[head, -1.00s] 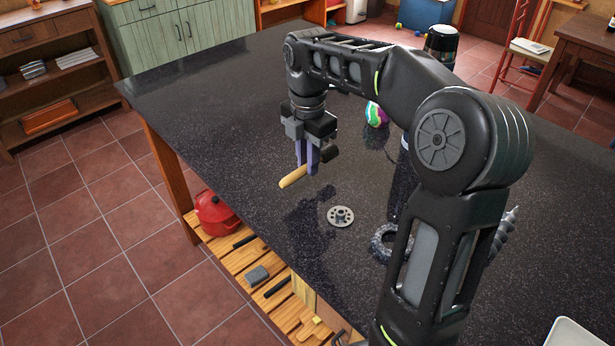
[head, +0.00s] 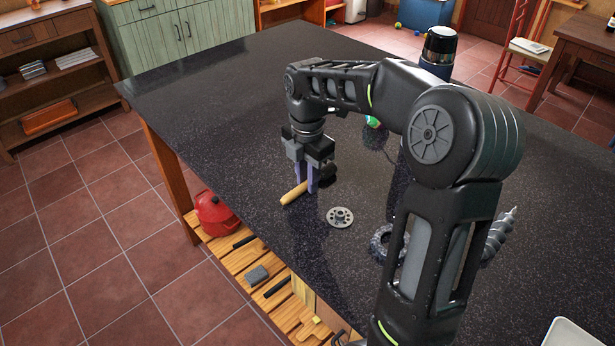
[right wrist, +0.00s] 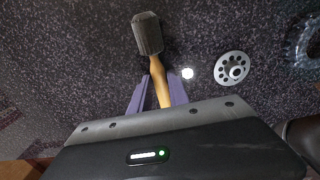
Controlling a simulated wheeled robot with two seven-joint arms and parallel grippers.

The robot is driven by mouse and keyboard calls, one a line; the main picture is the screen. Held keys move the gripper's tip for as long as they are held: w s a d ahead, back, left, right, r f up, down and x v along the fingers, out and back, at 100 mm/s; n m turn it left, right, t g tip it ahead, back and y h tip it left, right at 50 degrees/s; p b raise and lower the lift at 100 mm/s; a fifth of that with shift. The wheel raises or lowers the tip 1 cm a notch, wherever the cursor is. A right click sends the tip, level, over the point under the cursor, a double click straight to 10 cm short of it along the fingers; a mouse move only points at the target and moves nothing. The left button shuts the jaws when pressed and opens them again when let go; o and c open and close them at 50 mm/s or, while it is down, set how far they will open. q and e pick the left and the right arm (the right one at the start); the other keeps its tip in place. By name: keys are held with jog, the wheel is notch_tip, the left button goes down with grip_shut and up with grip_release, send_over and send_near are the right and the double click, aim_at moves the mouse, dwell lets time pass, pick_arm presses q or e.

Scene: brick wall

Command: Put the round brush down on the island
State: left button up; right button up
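The round brush has a tan wooden handle (head: 293,194) and a dark round head, which shows clearly in the right wrist view (right wrist: 148,34). It lies level at or just above the dark speckled island top (head: 230,110); I cannot tell whether it touches. My right gripper (head: 307,188) points down, with its two purple fingers on either side of the handle; it also shows in the right wrist view (right wrist: 159,80). The fingers look closed on the handle. My left gripper is not in view.
A grey disc with holes (head: 340,217) lies close to the brush. The island's left part is clear.

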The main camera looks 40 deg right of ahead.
jog(key=o, duration=0.3)
jog(key=shift+b, duration=0.3)
notch_tip(320, 180, up, 8)
jog(key=shift+w+f, duration=0.1)
dwell(0.9)
